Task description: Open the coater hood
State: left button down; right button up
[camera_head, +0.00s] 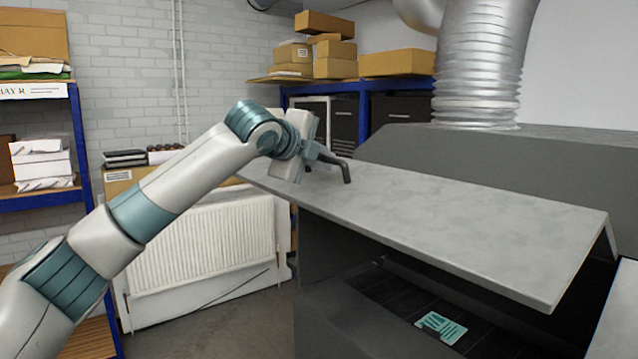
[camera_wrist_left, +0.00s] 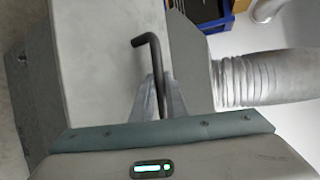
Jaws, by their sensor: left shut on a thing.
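The coater hood (camera_head: 470,225) is a grey sheet-metal lid, tilted up with a dark gap beneath its front edge. A black bent handle (camera_head: 345,170) stands up at the lid's left end. My left gripper (camera_head: 326,158) is at this handle. In the left wrist view the two fingers (camera_wrist_left: 159,98) are closed on the handle's dark bar (camera_wrist_left: 155,60), whose bent end sticks out past the fingertips. The hood's pale surface (camera_wrist_left: 100,60) lies behind them. My right gripper is not in view.
Under the hood, a teal-and-white item (camera_head: 440,326) lies on a dark slatted bed. A ribbed silver duct (camera_head: 480,65) rises behind the hood. A white radiator (camera_head: 200,245) and a blue shelf (camera_head: 85,165) stand at left. Cardboard boxes (camera_head: 335,60) sit at the back.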

pick_arm(q)
jog(key=shift+w+d+r+g+y, duration=0.2)
jog(key=shift+d+r, duration=0.15)
jog(key=shift+r, duration=0.35)
jog(key=shift+w+d+r+g+y, duration=0.1)
jog(key=shift+w+d+r, duration=0.2)
jog(key=shift+r, duration=0.4)
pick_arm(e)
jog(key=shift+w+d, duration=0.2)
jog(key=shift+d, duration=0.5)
pick_arm(q)
jog(key=shift+s, duration=0.1)
jog(key=c, duration=2)
grip_release()
jog(key=shift+d, duration=0.1)
jog(key=shift+c, duration=0.2)
jog(key=shift+d, duration=0.1)
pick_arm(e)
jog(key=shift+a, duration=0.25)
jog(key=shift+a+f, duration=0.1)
